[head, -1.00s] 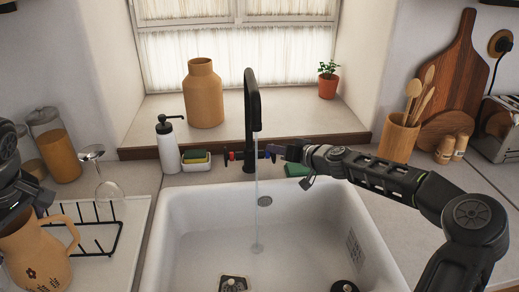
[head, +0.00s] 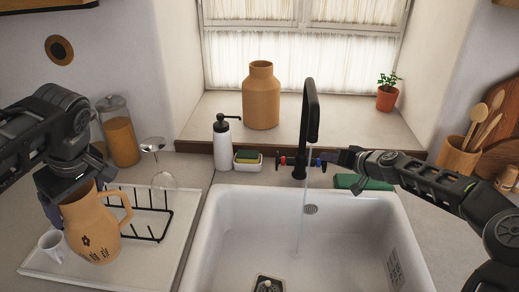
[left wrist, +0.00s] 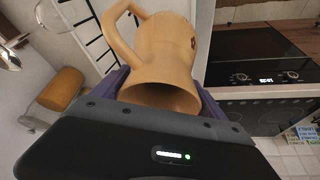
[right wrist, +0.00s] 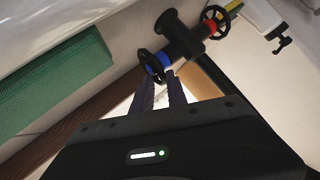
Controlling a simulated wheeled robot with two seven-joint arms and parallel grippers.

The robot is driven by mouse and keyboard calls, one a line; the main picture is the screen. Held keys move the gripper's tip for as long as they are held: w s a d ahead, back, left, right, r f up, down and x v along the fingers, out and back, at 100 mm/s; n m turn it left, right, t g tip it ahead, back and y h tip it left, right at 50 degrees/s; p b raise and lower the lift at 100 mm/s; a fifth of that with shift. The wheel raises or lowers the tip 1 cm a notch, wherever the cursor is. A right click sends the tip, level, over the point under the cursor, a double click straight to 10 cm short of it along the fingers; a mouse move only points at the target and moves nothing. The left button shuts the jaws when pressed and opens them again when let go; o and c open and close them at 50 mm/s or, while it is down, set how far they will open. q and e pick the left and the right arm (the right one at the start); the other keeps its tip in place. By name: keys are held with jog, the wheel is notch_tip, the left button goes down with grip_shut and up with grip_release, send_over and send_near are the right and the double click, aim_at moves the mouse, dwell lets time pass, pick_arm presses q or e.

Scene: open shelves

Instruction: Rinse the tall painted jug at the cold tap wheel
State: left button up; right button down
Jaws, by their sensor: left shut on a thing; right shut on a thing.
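The jug, tan with a dark painted flower and marks, is at the left in the head view (head: 92,232), upright above or on the white draining tray. I cannot tell if its base touches. My left gripper (head: 72,200) is shut on its upper body; the left wrist view shows the jug's open mouth and handle (left wrist: 165,55) between the purple fingers. The black tap (head: 310,125) runs a thin stream of water into the sink. My right gripper (head: 334,158) is shut on the blue, cold tap wheel (right wrist: 155,66). The red wheel (right wrist: 216,22) is on the tap's other side.
The white sink (head: 245,225) is empty under the stream. A wire rack (head: 150,236), wine glass (head: 162,180) and white mug (head: 52,244) are near the jug. A soap bottle (head: 221,145), sponge dish (head: 247,162) and green sponge (head: 362,182) line the sink's back edge.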

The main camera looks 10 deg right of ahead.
pick_arm(q)
notch_tip(320, 180, up, 2)
jog(key=shift+p, duration=0.4)
pick_arm(e)
jog(key=shift+w+a+r+g, duration=0.2)
jog(key=shift+a+r+g, duration=0.1)
jog(key=shift+a+r, duration=0.15)
pick_arm(q)
jog(key=shift+r+p, duration=0.35)
jog(key=shift+p, duration=0.05)
pick_arm(e)
jog(key=shift+d+f+g, duration=0.15)
jog(key=shift+g, duration=0.25)
pick_arm(q)
jog(key=shift+f, duration=0.1)
pick_arm(e)
jog(key=shift+f, duration=0.1)
pick_arm(q)
jog(key=shift+a, duration=0.1)
pick_arm(e)
jog(key=c, duration=1.5)
grip_release()
jog(key=shift+o, duration=0.2)
jog(key=shift+d, duration=0.15)
